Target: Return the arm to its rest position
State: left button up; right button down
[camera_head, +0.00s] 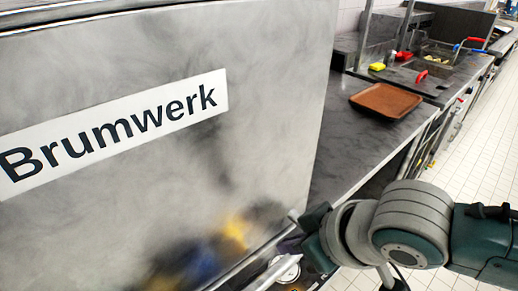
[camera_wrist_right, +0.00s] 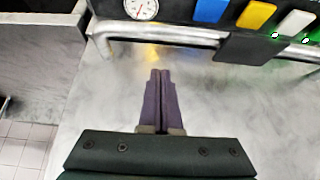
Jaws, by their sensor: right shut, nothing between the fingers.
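My right arm comes in from the right in the head view, and its gripper (camera_head: 298,222) is close to the lower front of a steel appliance. In the right wrist view the two dark fingers of my right gripper (camera_wrist_right: 160,75) lie side by side with nothing between them. They point towards a metal bar handle (camera_wrist_right: 200,36) on the appliance; I cannot tell whether they touch anything. My left gripper is in neither view.
The steel appliance (camera_head: 220,60), marked "Brumwerk", fills the left. A gauge (camera_wrist_right: 142,8) and blue, yellow and white controls sit above the handle. A brown tray (camera_head: 386,99) lies on the counter (camera_head: 345,150) to the right. Tiled floor (camera_head: 480,150) is clear at right.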

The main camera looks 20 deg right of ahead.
jog(key=s+d+r+m+g+h, duration=0.1)
jog(key=s+d+r, duration=0.1)
jog(key=s+r, duration=0.45)
jog(key=s+d+r+m+g+h, duration=0.15)
jog(key=s+r, duration=0.25)
jog(key=s, duration=0.6)
notch_tip(320, 180, up, 26)
jog(key=p, duration=2.7)
jog(key=shift+r, duration=0.25)
jog(key=shift+s+n, duration=0.1)
jog(key=shift+n, duration=0.15)
